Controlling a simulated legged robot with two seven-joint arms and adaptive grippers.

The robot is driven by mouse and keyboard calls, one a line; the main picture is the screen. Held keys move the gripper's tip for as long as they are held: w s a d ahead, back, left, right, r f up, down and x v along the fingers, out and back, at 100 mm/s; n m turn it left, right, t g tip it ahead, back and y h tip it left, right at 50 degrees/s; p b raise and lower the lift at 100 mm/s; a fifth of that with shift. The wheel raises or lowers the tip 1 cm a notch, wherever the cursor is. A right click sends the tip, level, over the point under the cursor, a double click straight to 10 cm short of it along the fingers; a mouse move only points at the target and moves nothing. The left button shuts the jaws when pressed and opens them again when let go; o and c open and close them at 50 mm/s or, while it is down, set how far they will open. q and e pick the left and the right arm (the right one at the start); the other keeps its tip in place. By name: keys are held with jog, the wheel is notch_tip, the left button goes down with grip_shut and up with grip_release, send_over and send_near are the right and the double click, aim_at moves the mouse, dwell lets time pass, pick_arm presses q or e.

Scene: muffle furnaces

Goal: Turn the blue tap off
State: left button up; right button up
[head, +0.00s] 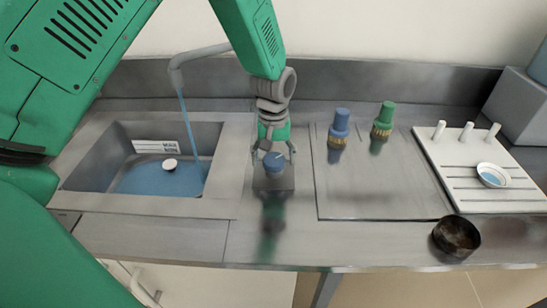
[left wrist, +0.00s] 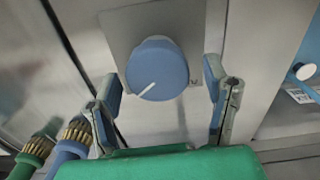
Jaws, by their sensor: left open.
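The blue tap (head: 273,161) is a round knob on a square metal plate on the counter, right of the sink. In the left wrist view the blue tap (left wrist: 157,68) shows a white line on its top, pointing to the lower left. My left gripper (head: 273,152) is over the tap from behind and above. In the left wrist view my left gripper (left wrist: 165,85) is open, with one finger on each side of the knob and gaps visible. Water (head: 188,125) runs from the grey spout (head: 200,52) into the sink (head: 100,150). My right gripper is not in view.
A white rack (head: 470,150) with pegs and a small dish (head: 493,175) lies farther right. A dark bowl (head: 456,236) sits near the front edge. The counter between is clear.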

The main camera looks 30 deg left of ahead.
pick_arm(q)
jog(key=shift+d, duration=0.3)
jog(key=shift+r, duration=0.1)
jog(key=shift+c, duration=1.3)
jog(key=c, duration=0.9)
jog(key=shift+a, duration=0.25)
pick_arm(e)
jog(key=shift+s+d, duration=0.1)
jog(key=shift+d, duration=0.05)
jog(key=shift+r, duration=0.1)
pick_arm(q)
jog(key=shift+d+r+m+p, duration=0.1)
jog(key=shift+d+m+p, duration=0.05)
jog(key=shift+m+p, duration=1.35)
jog(key=shift+m, duration=0.4)
jog(key=shift+w+m+p, duration=0.15)
jog(key=shift+m+p, duration=0.85)
jog(key=shift+m, duration=0.8)
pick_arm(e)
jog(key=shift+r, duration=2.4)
